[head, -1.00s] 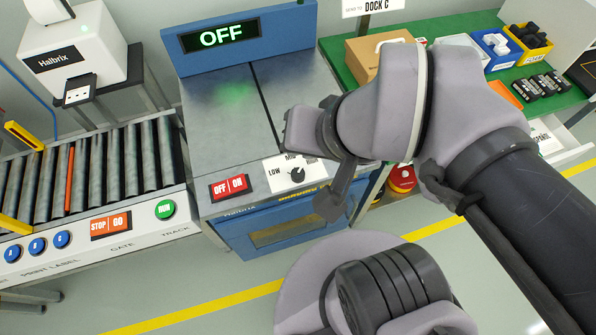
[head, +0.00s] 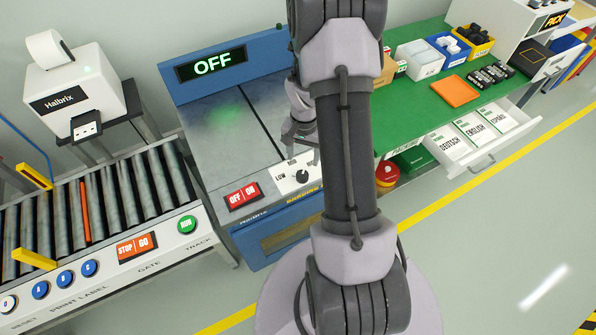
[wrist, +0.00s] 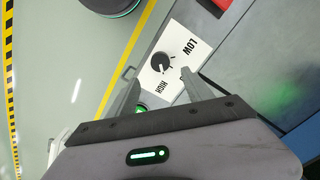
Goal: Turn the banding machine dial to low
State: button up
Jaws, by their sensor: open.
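The banding machine (head: 222,140) is blue and grey, and its screen reads OFF. Its black dial (head: 302,177) sits on a white plate (head: 284,186) at the front edge, marked LOW at left, with MID and HIGH partly hidden in the head view. In the wrist view, the dial (wrist: 162,62) is ahead of my gripper (wrist: 160,82), between the lines of its two fingers, with LOW and HIGH readable. The dial's exact setting is too small to tell. My gripper (head: 299,148) is open and empty, close above the dial plate.
A red OFF/ON switch (head: 243,195) is left of the dial. A roller conveyor (head: 110,195) with buttons and a label printer (head: 72,92) stand at left. A green table (head: 415,112) with bins and an open drawer (head: 490,150) is at right. The floor at right is clear.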

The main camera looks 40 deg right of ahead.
aim_at(302, 174)
notch_tip(302, 174, down, 9)
jog(key=shift+a+f+b, duration=0.1)
jog(key=shift+b, duration=1.05)
jog(key=shift+c, duration=0.2)
grip_shut()
